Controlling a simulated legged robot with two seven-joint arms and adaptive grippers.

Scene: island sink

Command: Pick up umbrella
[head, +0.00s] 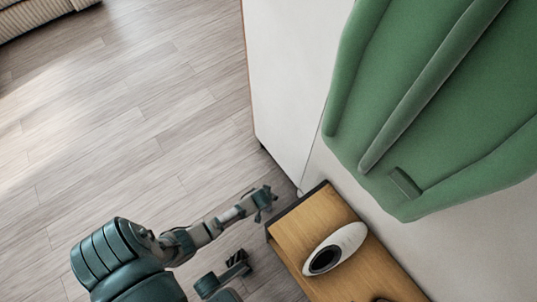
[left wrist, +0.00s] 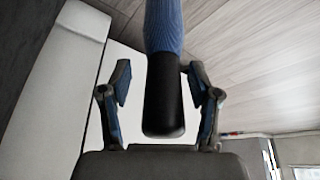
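In the left wrist view, a blue folded umbrella (left wrist: 163,28) with a black handle (left wrist: 162,100) stands between the fingers of my left gripper (left wrist: 162,95). The fingers are spread, with a gap visible on each side of the handle. In the head view my left gripper (head: 264,198) is beside the near corner of a wooden cabinet; I cannot make out the umbrella there. A second dark gripper, my right one (head: 238,264), shows below it over the floor; its finger opening is unclear.
The wooden cabinet (head: 298,234) stands against the wall, with a white oval item with a dark opening (head: 352,238) on top. A large green padded item (head: 430,100) fills the upper right. A white panel (head: 290,80) borders open wood floor (head: 120,110).

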